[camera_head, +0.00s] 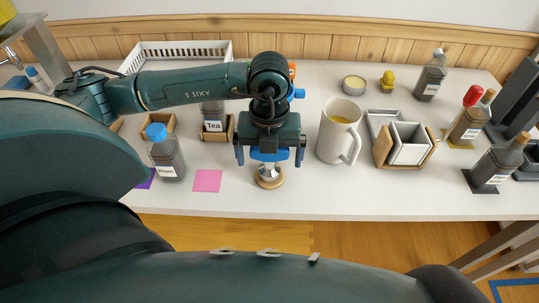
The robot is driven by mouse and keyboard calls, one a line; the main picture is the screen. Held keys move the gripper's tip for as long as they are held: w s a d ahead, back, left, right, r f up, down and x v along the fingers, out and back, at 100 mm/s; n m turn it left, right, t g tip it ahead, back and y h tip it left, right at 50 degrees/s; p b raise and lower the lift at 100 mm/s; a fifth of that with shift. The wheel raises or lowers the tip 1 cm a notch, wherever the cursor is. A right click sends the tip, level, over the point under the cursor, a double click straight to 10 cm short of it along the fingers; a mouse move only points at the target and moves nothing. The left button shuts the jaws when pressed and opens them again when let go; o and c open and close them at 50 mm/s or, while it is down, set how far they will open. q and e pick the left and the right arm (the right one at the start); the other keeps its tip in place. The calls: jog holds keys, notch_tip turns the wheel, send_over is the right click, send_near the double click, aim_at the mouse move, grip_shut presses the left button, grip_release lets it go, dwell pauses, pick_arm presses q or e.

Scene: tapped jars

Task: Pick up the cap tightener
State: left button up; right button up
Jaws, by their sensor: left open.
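A small silver knob-like object on a round wooden base (269,181), which looks like the cap tightener, stands on the table near the front edge. My left gripper (270,159) points down right above it. Its jaws are open, with one dark finger to each side, and nothing is held. The gripper body hides the upper part of the object, and I cannot tell whether they touch. My right gripper is not in view.
A white mug (336,140) stands close to the right. A bottle with a blue cap (167,158) and a pink square (207,181) are to the left. A wooden holder (383,150) and several bottles stand further right. The table front edge is near.

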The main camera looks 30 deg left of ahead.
pick_arm(q)
jog(key=shift+f, duration=0.1)
jog(key=c, duration=1.1)
notch_tip(320, 180, up, 10)
jog(key=shift+r, duration=0.1)
jog(key=o, duration=0.5)
jog(key=shift+c, duration=0.2)
jog(key=shift+d, duration=0.1)
jog(key=c, duration=0.8)
